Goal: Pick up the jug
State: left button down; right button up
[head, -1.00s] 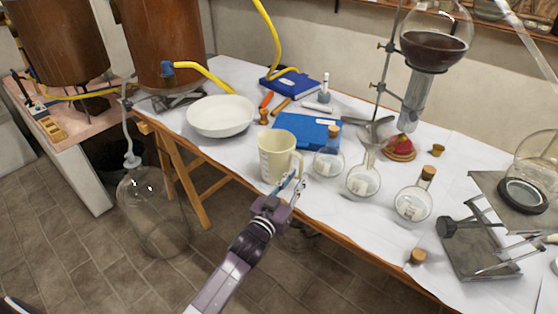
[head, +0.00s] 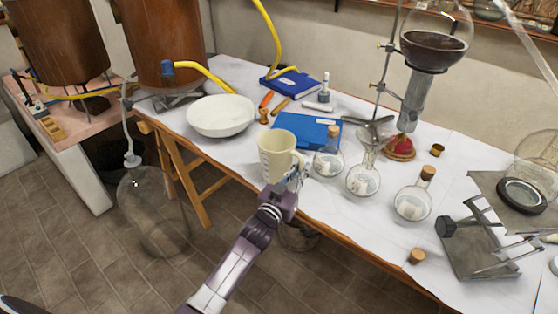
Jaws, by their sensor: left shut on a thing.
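The jug (head: 273,158) is a cream-coloured measuring jug with its handle on the right side. It stands upright at the front edge of the white-covered table in the head view. My left gripper (head: 297,175) is at the jug's handle, on its near right side. Its fingers are closed on the handle, which they partly hide. The jug appears to rest on the table. My right gripper is not in view.
A round flask (head: 328,162) stands close right of the jug, with another flask (head: 363,180) and a corked flask (head: 412,202) beyond. A white bowl (head: 221,116) is behind left, and a blue book (head: 305,130) behind. A metal stand (head: 480,245) is at right.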

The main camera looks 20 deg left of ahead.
pick_arm(q)
jog(key=shift+r, duration=0.15)
jog(key=shift+r, duration=0.95)
notch_tip(320, 180, up, 18)
jog(key=p, duration=0.1)
jog(key=shift+p, duration=0.3)
dwell(0.6)
dwell(1.0)
